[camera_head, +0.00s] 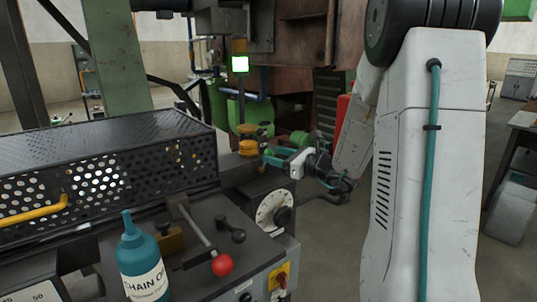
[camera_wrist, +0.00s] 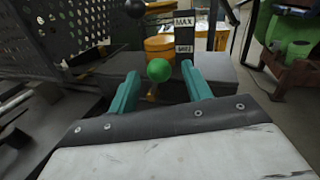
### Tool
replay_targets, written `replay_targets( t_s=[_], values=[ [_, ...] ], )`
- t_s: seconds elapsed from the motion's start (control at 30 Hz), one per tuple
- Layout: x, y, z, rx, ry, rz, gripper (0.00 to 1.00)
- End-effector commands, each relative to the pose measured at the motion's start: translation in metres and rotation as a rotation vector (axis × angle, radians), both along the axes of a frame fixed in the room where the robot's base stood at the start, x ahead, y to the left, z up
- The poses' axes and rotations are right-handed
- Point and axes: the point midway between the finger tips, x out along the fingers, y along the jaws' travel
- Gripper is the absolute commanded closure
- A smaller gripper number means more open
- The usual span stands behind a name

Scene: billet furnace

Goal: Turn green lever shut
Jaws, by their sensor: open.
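The green lever's round knob (camera_wrist: 159,70) shows in the wrist view, with a short brass-coloured stem below it. My gripper (camera_wrist: 160,78) is open, with one teal finger on each side of the knob. Dark gaps show between the knob and both fingers, and no contact is visible. In the head view my gripper (camera_head: 276,156) is at the far right end of the machine, beside a yellow round fitting (camera_head: 250,146). I cannot clearly make out the green knob there. The lever's base is mostly hidden.
A MAX/SAFE plate (camera_wrist: 184,32) and yellow fitting (camera_wrist: 160,46) stand behind the knob. A perforated black guard (camera_head: 110,165) runs left. A red-knobbed lever (camera_head: 222,265), a teal oil bottle (camera_head: 142,262) and a dial (camera_head: 273,209) are nearer. A lit green lamp (camera_head: 240,64) stands above.

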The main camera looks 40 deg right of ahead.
Motion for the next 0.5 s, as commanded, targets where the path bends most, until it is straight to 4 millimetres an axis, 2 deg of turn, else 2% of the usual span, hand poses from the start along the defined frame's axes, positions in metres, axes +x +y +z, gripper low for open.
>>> replay_targets(
  t_s=[0.1,0.2,0.5],
  values=[
    [0.016,0.007,0.0,-0.001,0.001,0.004,0.51],
    [0.025,0.01,0.0,-0.001,0.0,0.004,0.51],
    [0.03,0.012,0.0,-0.002,0.0,0.002,0.51]
  ],
)
